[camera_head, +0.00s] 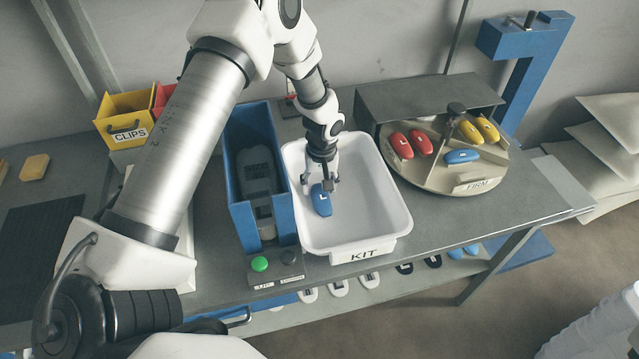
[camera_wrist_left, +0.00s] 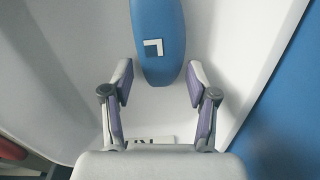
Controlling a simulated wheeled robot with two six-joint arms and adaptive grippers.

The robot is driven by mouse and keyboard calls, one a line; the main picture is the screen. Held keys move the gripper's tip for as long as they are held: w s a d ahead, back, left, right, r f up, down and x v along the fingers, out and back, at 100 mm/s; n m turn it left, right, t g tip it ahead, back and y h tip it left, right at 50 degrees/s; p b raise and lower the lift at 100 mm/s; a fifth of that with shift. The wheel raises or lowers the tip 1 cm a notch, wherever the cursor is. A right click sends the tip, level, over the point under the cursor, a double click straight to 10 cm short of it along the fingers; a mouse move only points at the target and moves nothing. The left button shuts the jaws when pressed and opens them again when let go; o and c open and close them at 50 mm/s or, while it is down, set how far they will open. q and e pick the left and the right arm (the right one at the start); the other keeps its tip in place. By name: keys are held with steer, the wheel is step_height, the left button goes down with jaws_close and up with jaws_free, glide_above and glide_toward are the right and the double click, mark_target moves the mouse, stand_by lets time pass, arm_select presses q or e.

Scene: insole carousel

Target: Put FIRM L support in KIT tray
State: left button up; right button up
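A blue support (camera_head: 321,201) with a white L-shaped mark lies inside the white KIT tray (camera_head: 400,222), towards its left side. It also shows in the left wrist view (camera_wrist_left: 158,25). My left gripper (camera_head: 319,184) reaches down into the tray at this support. In the left wrist view its two fingers (camera_wrist_left: 161,82) are spread, one on each side of the support's near end, with narrow gaps on both sides. The round carousel (camera_head: 440,184) with a FIRM label carries another blue support (camera_head: 462,156), two red ones and two yellow ones. My right gripper is not in view.
A tall blue bin (camera_head: 238,205) holding a dark grey device stands close left of the tray. A button box (camera_head: 276,266) sits at the front edge. A dark cover (camera_head: 425,100) overhangs the carousel's back. Yellow CLIPS bin (camera_head: 124,112) stands at the back left.

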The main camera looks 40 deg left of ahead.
mark_target(321, 189)
arm_select(q)
steer(key=shift+r, duration=0.25)
steer(key=shift+w+r, duration=0.1)
steer(key=shift+r, duration=0.2)
step_height(321, 189, up, 11)
steer(key=b, duration=0.1)
steer(key=shift+d+r+b, duration=0.15)
steer(key=shift+d+b, duration=0.05)
steer(key=shift+b, duration=0.2)
steer(key=shift+w, duration=0.1)
stand_by(0.7)
